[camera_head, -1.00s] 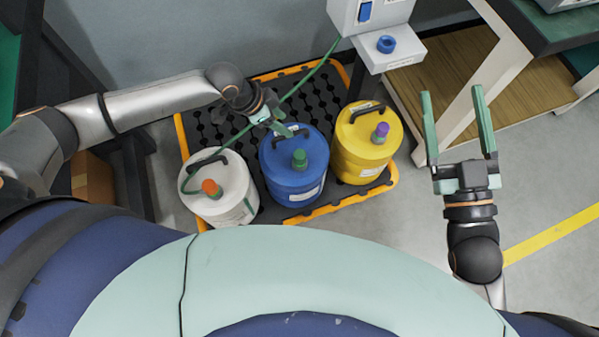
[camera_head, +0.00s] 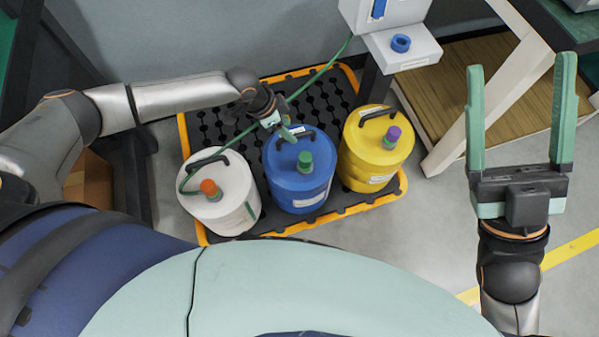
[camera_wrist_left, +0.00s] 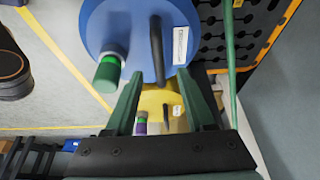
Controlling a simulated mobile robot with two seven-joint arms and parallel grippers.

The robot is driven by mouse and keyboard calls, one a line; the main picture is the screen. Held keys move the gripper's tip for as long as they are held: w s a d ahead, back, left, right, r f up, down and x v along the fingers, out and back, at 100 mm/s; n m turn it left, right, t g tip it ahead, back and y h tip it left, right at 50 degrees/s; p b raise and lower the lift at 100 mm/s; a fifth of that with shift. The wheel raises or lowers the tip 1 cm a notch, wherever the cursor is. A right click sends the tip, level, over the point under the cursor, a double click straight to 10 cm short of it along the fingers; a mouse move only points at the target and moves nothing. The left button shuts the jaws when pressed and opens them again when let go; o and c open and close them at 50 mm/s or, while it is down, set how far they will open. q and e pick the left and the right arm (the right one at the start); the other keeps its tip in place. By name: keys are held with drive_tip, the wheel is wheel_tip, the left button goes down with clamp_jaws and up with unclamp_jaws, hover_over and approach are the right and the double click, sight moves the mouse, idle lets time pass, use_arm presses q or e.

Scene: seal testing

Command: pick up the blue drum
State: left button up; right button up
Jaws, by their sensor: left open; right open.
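The blue drum (camera_head: 298,185) stands upright on a black tray with an orange rim, between a white drum and a yellow drum. It has a green cap and a black handle on top. My left gripper (camera_head: 287,134) is open at the drum's top, close to the handle. In the left wrist view the blue drum (camera_wrist_left: 125,30) fills the top, its black handle (camera_wrist_left: 157,50) just beyond and between the open fingers (camera_wrist_left: 158,95); contact cannot be told. My right gripper (camera_head: 520,115) is open and empty, raised at the right.
The white drum (camera_head: 222,190) with an orange cap and the yellow drum (camera_head: 365,145) with a purple cap flank the blue one on the tray (camera_head: 347,208). A green hose (camera_head: 322,72) runs past my left gripper. A bench (camera_head: 480,115) stands at right.

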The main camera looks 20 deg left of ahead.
sight(296, 135)
use_arm(q)
drive_tip(key=b+x, duration=0.3)
drive_tip(key=x, duration=0.2)
drive_tip(key=shift+w+d+f, duration=0.15)
drive_tip(key=shift+d+f, duration=0.05)
drive_tip(key=shift+f, duration=0.05)
clamp_jaws()
idle(1.2)
drive_tip(key=shift+r, duration=0.25)
